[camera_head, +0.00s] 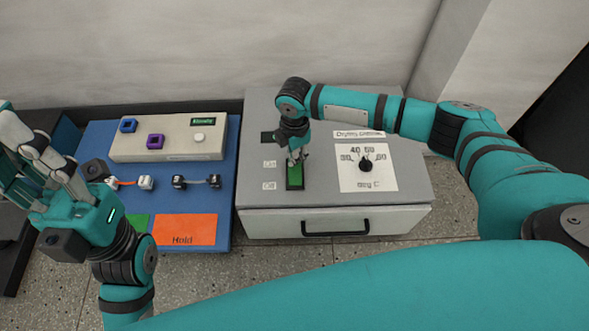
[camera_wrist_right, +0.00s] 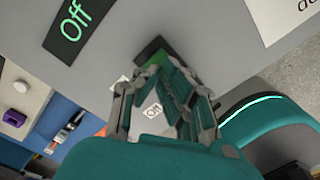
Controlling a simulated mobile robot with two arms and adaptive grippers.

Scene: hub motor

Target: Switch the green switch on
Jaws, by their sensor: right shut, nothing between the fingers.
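The green switch (camera_head: 295,178) is a narrow green rocker in a dark frame on top of the grey machine. My right gripper (camera_head: 297,160) points down onto the far part of the switch, fingers shut and empty. Touching or just above cannot be told. In the right wrist view the fingers (camera_wrist_right: 165,82) cover most of the switch (camera_wrist_right: 155,52). A dark display (camera_wrist_right: 75,28) there reads "Off" in green. White labels "On" (camera_head: 269,163) and "Off" (camera_head: 269,185) lie left of the switch. My left gripper (camera_head: 38,160) is at the far left, fingers apart and empty.
The grey machine (camera_head: 420,185) has a black dial (camera_head: 366,165) right of the switch and a drawer with a black handle (camera_head: 335,228). A blue board (camera_head: 200,205) on the left holds a white box (camera_head: 180,125), connectors and an orange "Hold" area (camera_head: 185,229).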

